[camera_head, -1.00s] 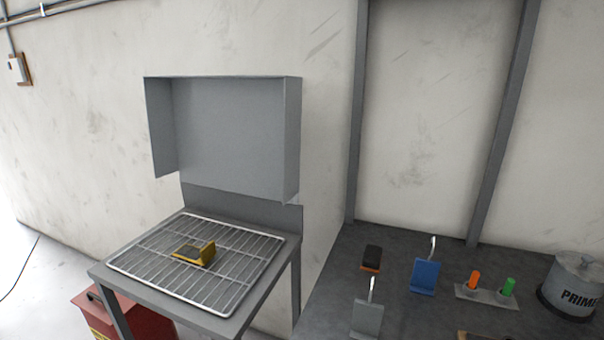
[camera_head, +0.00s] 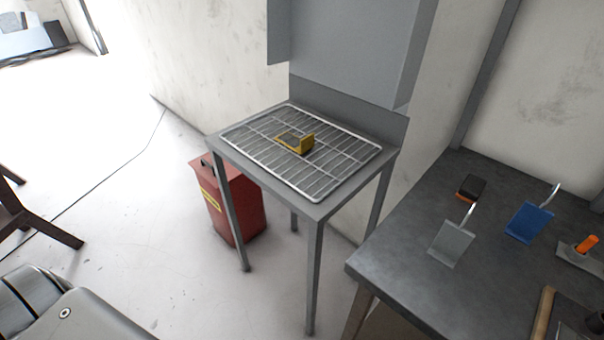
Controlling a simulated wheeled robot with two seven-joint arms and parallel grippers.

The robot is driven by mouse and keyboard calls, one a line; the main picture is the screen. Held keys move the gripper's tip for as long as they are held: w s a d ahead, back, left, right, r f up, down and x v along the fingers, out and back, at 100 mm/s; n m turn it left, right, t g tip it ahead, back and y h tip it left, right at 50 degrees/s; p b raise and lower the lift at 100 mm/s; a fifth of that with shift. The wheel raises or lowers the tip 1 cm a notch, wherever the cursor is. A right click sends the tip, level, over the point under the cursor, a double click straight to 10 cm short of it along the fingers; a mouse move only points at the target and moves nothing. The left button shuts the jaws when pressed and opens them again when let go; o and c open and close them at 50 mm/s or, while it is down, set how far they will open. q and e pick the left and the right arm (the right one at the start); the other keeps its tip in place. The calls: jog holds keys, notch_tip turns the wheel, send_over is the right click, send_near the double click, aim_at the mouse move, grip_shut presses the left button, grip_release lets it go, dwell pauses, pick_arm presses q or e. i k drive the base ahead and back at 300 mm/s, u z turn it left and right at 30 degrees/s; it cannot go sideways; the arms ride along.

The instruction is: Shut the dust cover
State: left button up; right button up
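The dust cover (camera_head: 355,38) is a grey sheet-metal hood at the back of a small grey metal stand (camera_head: 318,208). It is raised, open above the stand, and its top is cut off by the upper edge of the view. A wire rack (camera_head: 340,165) lies on the stand under it. A yellow and dark bracket-like piece (camera_head: 297,142) sits on the rack. Neither gripper shows in the view.
A red bin (camera_head: 235,205) stands on the floor behind the stand's front left leg. A dark workbench (camera_head: 400,255) at the right holds a grey scraper (camera_head: 452,243), a blue scraper (camera_head: 528,222) and a dark block (camera_head: 471,188).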

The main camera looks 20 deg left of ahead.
aim_at(372, 52)
jog(key=u, duration=2.1)
jog(key=i, duration=2.05)
jog(key=z, duration=3.1)
